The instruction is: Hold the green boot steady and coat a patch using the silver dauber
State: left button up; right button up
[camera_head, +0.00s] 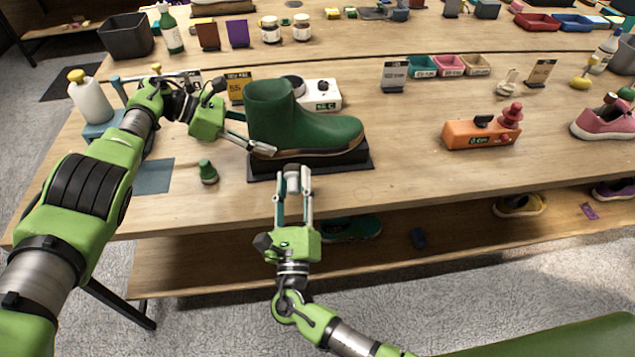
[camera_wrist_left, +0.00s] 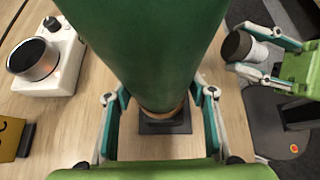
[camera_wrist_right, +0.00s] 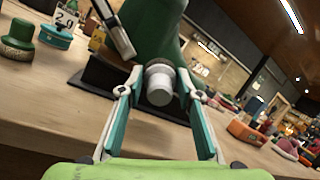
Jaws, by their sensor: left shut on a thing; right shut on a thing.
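The green boot (camera_head: 300,125) stands upright on a black stand (camera_head: 340,166) near the table's front edge, toe to the right. My left gripper (camera_head: 250,132) is closed around the boot's heel side; its fingers flank the boot (camera_wrist_left: 150,50) in the left wrist view. My right gripper (camera_head: 293,178) is in front of the boot, shut on the silver dauber (camera_wrist_right: 160,87). The dauber's dark end (camera_wrist_left: 236,45) points toward the boot's side in the left wrist view. It looks close to the boot, with a small gap. The boot's far side is hidden.
A white device (camera_head: 320,95) is behind the boot. The table between boot and orange block is clear.

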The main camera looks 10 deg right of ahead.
jog(key=s+d, duration=0.1)
jog(key=d, duration=0.2)
jog(key=s+d, duration=0.1)
jog(key=shift+s+d, duration=0.35)
jog(key=shift+d, duration=0.05)
pick_arm(q)
jog(key=o, duration=1.4)
jog(key=shift+a, duration=0.1)
jog(key=v, duration=1.2)
